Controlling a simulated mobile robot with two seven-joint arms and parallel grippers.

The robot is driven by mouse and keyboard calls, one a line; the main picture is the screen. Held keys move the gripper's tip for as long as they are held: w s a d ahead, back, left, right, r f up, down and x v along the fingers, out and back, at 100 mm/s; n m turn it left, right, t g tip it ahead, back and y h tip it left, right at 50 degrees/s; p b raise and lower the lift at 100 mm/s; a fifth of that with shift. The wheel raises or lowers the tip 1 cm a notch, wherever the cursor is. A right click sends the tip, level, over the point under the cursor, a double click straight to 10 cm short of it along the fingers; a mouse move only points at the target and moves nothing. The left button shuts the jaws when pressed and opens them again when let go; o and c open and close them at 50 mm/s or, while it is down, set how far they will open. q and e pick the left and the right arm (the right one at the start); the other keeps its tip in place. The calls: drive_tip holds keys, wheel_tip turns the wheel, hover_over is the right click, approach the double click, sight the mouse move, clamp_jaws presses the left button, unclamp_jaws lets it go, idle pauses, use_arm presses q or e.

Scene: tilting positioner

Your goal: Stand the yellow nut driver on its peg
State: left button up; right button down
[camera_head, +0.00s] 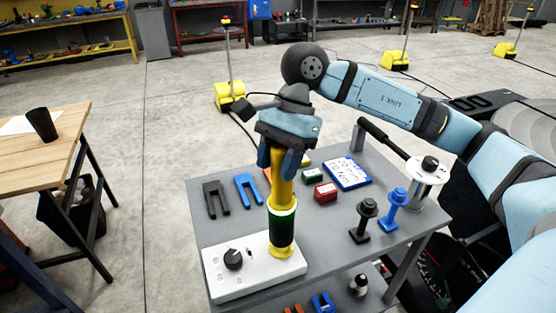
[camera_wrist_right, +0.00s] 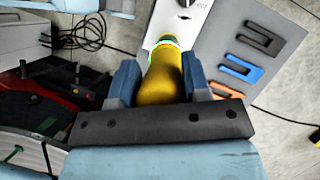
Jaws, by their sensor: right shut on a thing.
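The yellow nut driver (camera_head: 282,188) stands about upright in the head view, with a yellow upper part, a pale ring and a dark green and black lower part. My right gripper (camera_head: 278,160) is shut on its yellow upper part from above. Its lower end is over the white box (camera_head: 228,284), where a yellow flared piece (camera_head: 281,252) shows; I cannot tell whether this is the driver's tip or its peg's base, or whether the driver is seated. In the right wrist view the yellow nut driver (camera_wrist_right: 163,80) lies between the two blue fingers. My left gripper is not in view.
The white box has a black knob (camera_head: 233,259). On the grey table (camera_head: 330,235) are black (camera_head: 215,198) and blue (camera_head: 248,188) forks, red (camera_head: 326,192) and green (camera_head: 312,175) blocks, a blue-framed sign (camera_head: 347,172), and black (camera_head: 362,220) and blue (camera_head: 394,208) upright pieces.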

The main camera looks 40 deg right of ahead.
sight(275, 188)
drive_tip(key=shift+f, duration=0.1)
drive_tip(key=shift+f+b, duration=1.65)
drive_tip(key=shift+b, duration=0.45)
drive_tip(key=c, duration=0.5)
unclamp_jaws()
drive_tip(key=o, duration=0.5)
